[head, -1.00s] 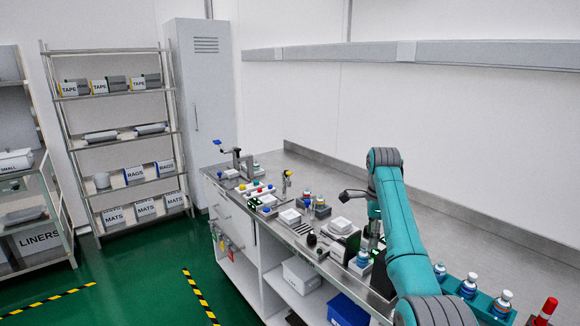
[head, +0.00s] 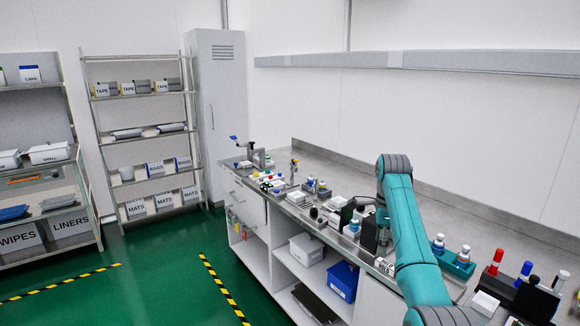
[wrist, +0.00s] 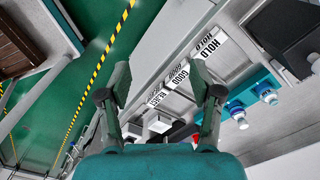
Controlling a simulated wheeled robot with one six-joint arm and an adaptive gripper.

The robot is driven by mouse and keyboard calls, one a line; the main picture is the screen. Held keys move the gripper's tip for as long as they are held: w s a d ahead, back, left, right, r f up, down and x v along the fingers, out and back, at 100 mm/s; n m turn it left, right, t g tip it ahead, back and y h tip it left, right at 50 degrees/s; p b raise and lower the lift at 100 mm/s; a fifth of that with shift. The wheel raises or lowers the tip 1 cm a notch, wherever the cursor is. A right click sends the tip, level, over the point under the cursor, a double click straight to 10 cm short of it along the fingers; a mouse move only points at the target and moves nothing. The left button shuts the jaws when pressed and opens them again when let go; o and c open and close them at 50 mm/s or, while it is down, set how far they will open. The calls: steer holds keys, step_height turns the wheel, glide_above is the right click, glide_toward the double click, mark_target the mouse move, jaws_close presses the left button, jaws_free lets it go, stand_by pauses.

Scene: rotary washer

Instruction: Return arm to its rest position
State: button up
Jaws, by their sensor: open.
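My arm (head: 412,240) is teal with grey joints and reaches up and over the bench, bent at the elbow. My gripper shows in the wrist view (wrist: 158,80), with its two dark fingers spread wide apart and nothing between them. In the head view the hand hangs by the bench's front edge, and its fingers are too small and hidden to make out.
The steel bench (head: 335,172) carries many small items. Blue-capped bottles in a teal rack (head: 460,262) stand right of my arm, with red and blue tubes (head: 496,262) farther right. A blue bin (head: 343,281) sits underneath. Green floor (head: 150,275) at left is clear.

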steer(key=s+a+f+n+t, duration=0.1)
steer(key=s+f+n+t, duration=0.15)
steer(key=f, duration=1.15)
steer(key=s+a+f+n+t, duration=0.15)
steer(key=s+f, duration=0.25)
steer(key=f, duration=1)
steer(key=s+a+f+n+t, duration=0.1)
steer(key=s+f+n+t, duration=0.15)
steer(key=s+f, duration=0.65)
steer(key=s+a+f+n+t, duration=0.1)
steer(key=s+f+n, duration=0.3)
steer(key=s+f, duration=0.5)
steer(key=s+a+r+n+t, duration=0.15)
steer(key=s+r, duration=0.25)
steer(key=s, duration=0.9)
steer(key=s+a+r+n+t, duration=0.1)
steer(key=s+r+n+t, duration=0.15)
steer(key=s, duration=1.15)
steer(key=s+r+n+t, duration=0.1)
steer(key=s+r+n, duration=0.2)
steer(key=s+r, duration=0.5)
steer(key=s+r+n+t, duration=0.2)
steer(key=s+r, duration=0.6)
steer(key=r, duration=0.8)
steer(key=shift+s+a+n, duration=0.2)
steer(key=shift+s+n, duration=0.1)
steer(key=shift+n, duration=0.45)
